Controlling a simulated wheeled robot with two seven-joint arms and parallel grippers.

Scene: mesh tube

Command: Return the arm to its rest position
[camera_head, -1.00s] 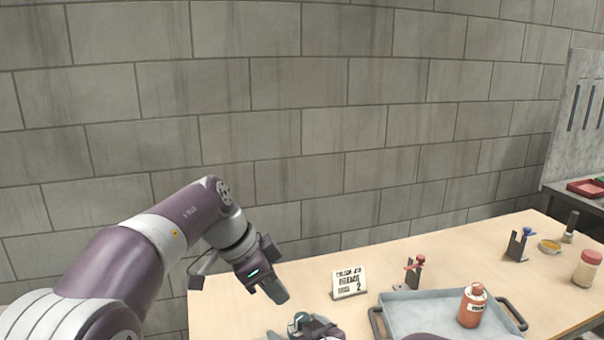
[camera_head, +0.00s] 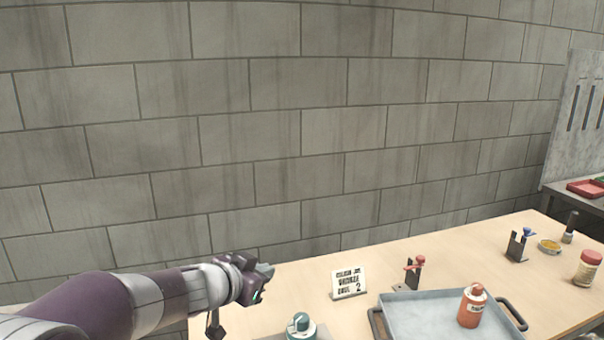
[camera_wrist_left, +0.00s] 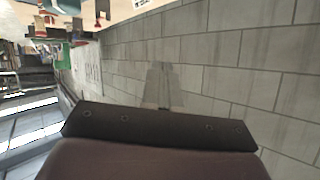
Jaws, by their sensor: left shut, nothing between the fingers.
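My left arm comes in low from the left in the head view. Its gripper (camera_head: 266,270) is over the left edge of the table, shut and empty, with its tip pointing right. In the left wrist view the closed fingers (camera_wrist_left: 163,88) show against the grey block wall, with nothing between them. My right gripper does not show in the head view.
The wooden table (camera_head: 440,262) carries a teal-topped object (camera_head: 300,327), a sign card (camera_head: 348,283), a grey tray (camera_head: 420,312) with an orange bottle (camera_head: 472,306), small stands and a red-capped jar (camera_head: 587,267). A block wall (camera_head: 300,130) stands behind.

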